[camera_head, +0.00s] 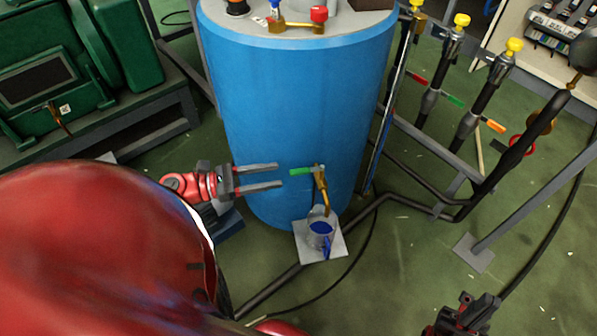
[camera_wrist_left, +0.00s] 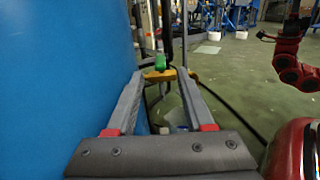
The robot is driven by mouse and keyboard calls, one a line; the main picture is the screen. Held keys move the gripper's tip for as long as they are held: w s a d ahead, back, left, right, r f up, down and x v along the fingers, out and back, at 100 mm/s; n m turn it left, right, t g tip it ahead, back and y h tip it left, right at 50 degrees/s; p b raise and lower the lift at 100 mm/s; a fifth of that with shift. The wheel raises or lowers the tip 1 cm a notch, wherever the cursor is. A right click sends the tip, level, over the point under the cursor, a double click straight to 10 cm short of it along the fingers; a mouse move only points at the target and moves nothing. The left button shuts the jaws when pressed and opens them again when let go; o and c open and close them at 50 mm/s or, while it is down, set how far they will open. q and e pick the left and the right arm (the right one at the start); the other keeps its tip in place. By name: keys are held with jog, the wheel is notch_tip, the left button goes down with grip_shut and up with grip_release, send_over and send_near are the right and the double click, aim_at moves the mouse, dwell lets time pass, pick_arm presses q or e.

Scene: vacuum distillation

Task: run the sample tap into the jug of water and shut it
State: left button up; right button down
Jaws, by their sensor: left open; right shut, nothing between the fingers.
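The sample tap (camera_head: 321,186) is brass with a green lever (camera_head: 302,172), low on the front of the blue tank (camera_head: 300,110). The lever points left, toward my left gripper (camera_head: 281,175). That gripper is open and empty, its fingertips just left of the lever. In the left wrist view the green lever (camera_wrist_left: 160,62) shows between and beyond the open fingers (camera_wrist_left: 162,77). The clear jug (camera_head: 320,228) with blue contents stands under the spout on a pale plate (camera_head: 306,250). Whether liquid runs is too small to tell. My right gripper (camera_head: 467,310) is shut at the bottom right, away from the tap.
Dark pipes with yellow-topped valves (camera_head: 461,21) and a grey frame (camera_head: 430,155) stand right of the tank. A green machine (camera_head: 60,75) stands at the left. A dark hose runs along the floor past the jug. The floor at the lower middle is largely clear.

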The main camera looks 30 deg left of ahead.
aim_at(298, 171)
pick_arm(q)
jog(key=b+x, duration=0.1)
jog(key=x, duration=0.6)
jog(key=shift+w+d, duration=0.1)
jog(key=shift+d, duration=0.05)
grip_shut()
dwell(1.2)
